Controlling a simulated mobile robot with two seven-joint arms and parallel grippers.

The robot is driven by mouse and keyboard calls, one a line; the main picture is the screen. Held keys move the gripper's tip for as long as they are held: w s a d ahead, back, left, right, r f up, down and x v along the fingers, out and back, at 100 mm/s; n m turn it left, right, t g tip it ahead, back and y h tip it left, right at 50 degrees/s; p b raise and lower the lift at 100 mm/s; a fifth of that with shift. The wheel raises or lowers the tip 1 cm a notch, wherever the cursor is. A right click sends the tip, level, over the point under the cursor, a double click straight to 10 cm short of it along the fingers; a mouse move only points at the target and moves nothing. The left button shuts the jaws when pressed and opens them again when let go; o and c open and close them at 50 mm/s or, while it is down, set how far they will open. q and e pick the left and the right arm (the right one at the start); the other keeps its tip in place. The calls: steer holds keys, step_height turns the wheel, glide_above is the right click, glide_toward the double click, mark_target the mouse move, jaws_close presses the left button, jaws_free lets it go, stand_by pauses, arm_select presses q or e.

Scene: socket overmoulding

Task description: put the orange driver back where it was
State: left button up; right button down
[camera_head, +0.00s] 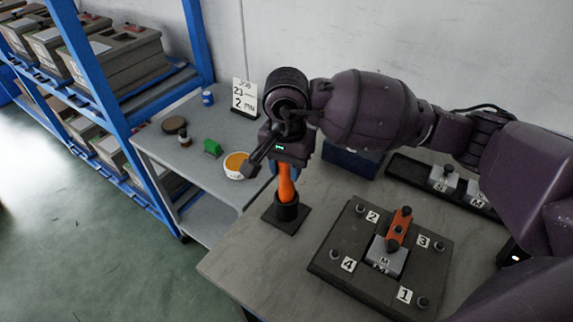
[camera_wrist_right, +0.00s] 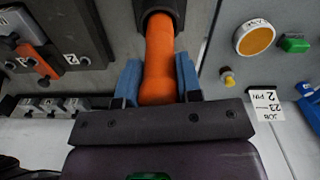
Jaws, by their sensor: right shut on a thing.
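The orange driver (camera_head: 286,188) stands upright with its lower end in a black holder (camera_head: 287,212) on a square base, near the left edge of the workbench. My right gripper (camera_head: 287,170) is shut on the driver's handle from above. In the right wrist view the two blue fingers of the gripper (camera_wrist_right: 157,85) lie on either side of the orange handle (camera_wrist_right: 160,60), and the handle's far end enters the dark holder (camera_wrist_right: 160,12). The driver's tip is hidden inside the holder. My left gripper is not in view.
A dark fixture plate (camera_head: 330,254) with numbered bolts, a grey block and an orange clamp lies right of the holder. A black tray (camera_head: 408,175) with grey blocks is behind. A side table (camera_head: 165,150) bears a bowl (camera_head: 237,166), a green item (camera_head: 212,147) and a sign (camera_head: 244,97).

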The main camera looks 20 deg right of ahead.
steer(key=c, duration=0.8)
jaws_free()
steer(key=shift+f, duration=0.1)
step_height(320, 180, up, 12)
steer(key=shift+r, duration=0.2)
